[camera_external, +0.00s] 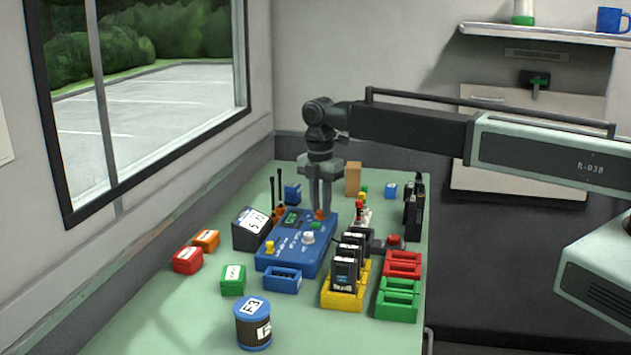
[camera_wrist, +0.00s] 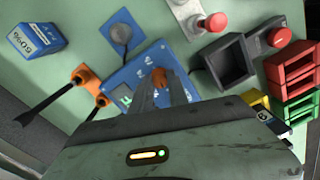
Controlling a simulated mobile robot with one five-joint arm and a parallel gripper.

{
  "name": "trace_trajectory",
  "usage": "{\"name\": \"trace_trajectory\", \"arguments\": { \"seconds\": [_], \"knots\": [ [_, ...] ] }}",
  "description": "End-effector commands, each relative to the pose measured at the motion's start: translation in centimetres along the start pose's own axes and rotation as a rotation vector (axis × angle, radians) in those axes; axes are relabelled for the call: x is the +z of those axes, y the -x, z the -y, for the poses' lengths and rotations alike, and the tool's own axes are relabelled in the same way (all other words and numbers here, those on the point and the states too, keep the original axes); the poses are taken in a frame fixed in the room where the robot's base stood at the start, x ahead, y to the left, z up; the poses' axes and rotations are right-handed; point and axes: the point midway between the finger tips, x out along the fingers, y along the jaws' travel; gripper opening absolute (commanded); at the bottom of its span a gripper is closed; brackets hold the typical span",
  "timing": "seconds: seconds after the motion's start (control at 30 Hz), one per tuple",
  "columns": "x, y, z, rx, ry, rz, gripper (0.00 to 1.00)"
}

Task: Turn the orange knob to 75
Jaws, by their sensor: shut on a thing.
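The orange knob (camera_external: 319,214) is on the top far right part of the blue control box (camera_external: 290,258). It also shows in the wrist view (camera_wrist: 159,78), between the fingertips. My gripper (camera_external: 321,205) points down from above and is shut on the orange knob. In the wrist view my gripper (camera_wrist: 162,92) reaches the blue panel from below. The box has a small green display (camera_external: 292,218), whose digits are too small to read surely. A white knob (camera_external: 308,238) and a yellow knob (camera_external: 269,247) sit nearer on the same panel. The knob's pointer is hidden by the fingers.
Two black antennas on orange bases (camera_external: 280,210) stand just left of my gripper. A yellow rack with black modules (camera_external: 345,275), red bins (camera_external: 403,264) and green bins (camera_external: 397,299) stand right. A labelled spool (camera_external: 253,325) is in front.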

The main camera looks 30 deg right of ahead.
Motion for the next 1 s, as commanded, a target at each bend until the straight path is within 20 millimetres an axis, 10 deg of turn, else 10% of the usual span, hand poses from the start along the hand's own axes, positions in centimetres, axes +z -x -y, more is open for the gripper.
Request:
{"name": "trace_trajectory", "arguments": {
  "seconds": [1.0],
  "knots": [
    [0.00, 0.00, 0.09, 0.000, -0.960, -0.024, 0.00]
  ]
}}
